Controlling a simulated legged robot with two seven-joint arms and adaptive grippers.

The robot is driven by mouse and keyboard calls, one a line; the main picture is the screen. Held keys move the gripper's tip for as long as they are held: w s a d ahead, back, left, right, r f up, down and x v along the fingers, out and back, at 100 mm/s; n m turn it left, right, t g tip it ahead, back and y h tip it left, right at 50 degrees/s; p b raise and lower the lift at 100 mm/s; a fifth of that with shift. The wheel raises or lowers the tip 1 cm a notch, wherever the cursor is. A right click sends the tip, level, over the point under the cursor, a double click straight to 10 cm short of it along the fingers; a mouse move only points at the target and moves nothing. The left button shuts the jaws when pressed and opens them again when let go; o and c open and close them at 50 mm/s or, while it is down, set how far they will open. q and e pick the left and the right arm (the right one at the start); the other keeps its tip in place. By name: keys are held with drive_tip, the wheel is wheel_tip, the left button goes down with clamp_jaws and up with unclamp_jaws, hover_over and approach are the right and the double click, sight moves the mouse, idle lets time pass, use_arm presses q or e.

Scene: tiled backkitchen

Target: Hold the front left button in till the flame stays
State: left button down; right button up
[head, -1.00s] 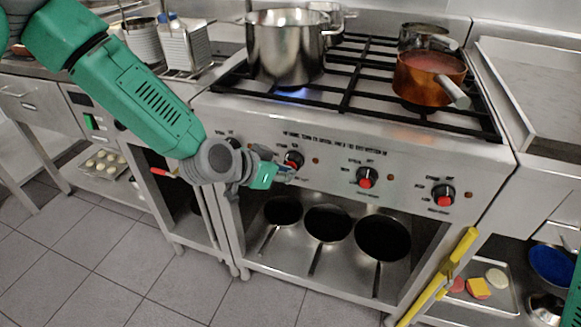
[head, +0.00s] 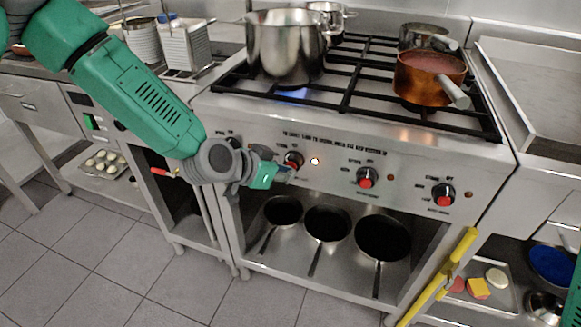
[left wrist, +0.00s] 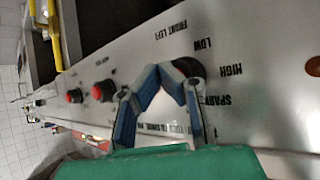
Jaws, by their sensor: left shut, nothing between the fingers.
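The front left knob (head: 293,158) is black, on the steel front panel of the stove. In the left wrist view the knob (left wrist: 189,67) sits beside the label "FRONT LEFT", partly behind my fingers. My left gripper (head: 286,168) is shut and empty, its tips at the knob's face; it also shows in the left wrist view (left wrist: 166,73). The tips cover most of the button, so I cannot tell how far in it is. A small lamp (head: 315,161) right of the knob glows bright. A blue flame (head: 292,94) shows under the large steel pot (head: 286,50). My right gripper is not in view.
A copper saucepan (head: 428,78) stands on the right of the black grate, its handle toward the front. More knobs with red buttons (head: 367,178) line the panel to the right. Several pans (head: 382,238) lie on the shelf below. A yellow bar (head: 448,265) slants at the right.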

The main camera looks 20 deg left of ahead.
use_arm(q)
drive_tip(key=shift+s, duration=0.15)
idle(0.8)
drive_tip(key=shift+s, duration=0.6)
drive_tip(key=shift+p, duration=0.3)
drive_tip(key=s+p, duration=0.1)
drive_tip(key=s, duration=0.4)
drive_tip(key=shift+a, duration=0.15)
